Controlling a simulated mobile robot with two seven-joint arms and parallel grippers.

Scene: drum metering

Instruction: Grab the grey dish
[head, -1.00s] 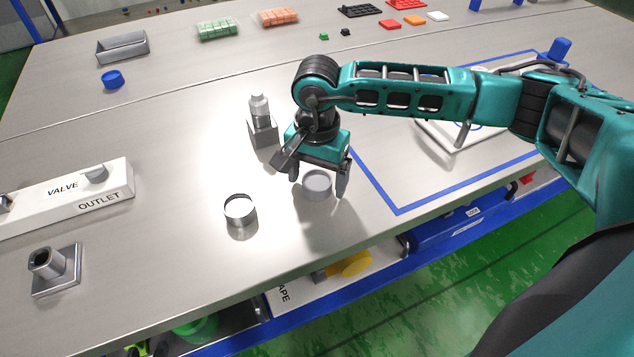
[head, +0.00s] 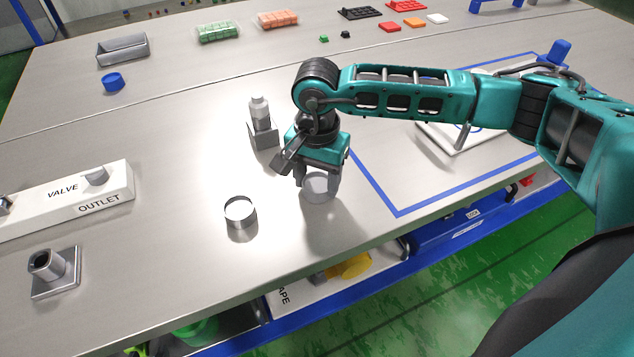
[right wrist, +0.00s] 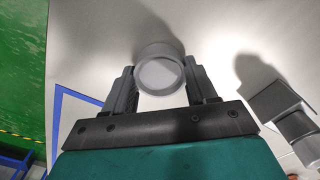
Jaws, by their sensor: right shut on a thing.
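The grey dish (head: 318,188) is a small round shallow cup at the front middle of the metal table. My right gripper (head: 317,182) points down over it and is shut on it, with one finger on each side. In the right wrist view the dish (right wrist: 159,74) sits between the two fingertips (right wrist: 160,82), both touching its wall. It appears to be at table level; whether it is lifted cannot be told. My left gripper is not in view.
A metal ring-like cup (head: 240,212) stands just left of the dish. A bottle in a grey block (head: 263,130) stands behind it. A white valve outlet box (head: 75,195) and a flanged socket (head: 52,270) are at left. Blue tape (head: 400,213) marks an area at right.

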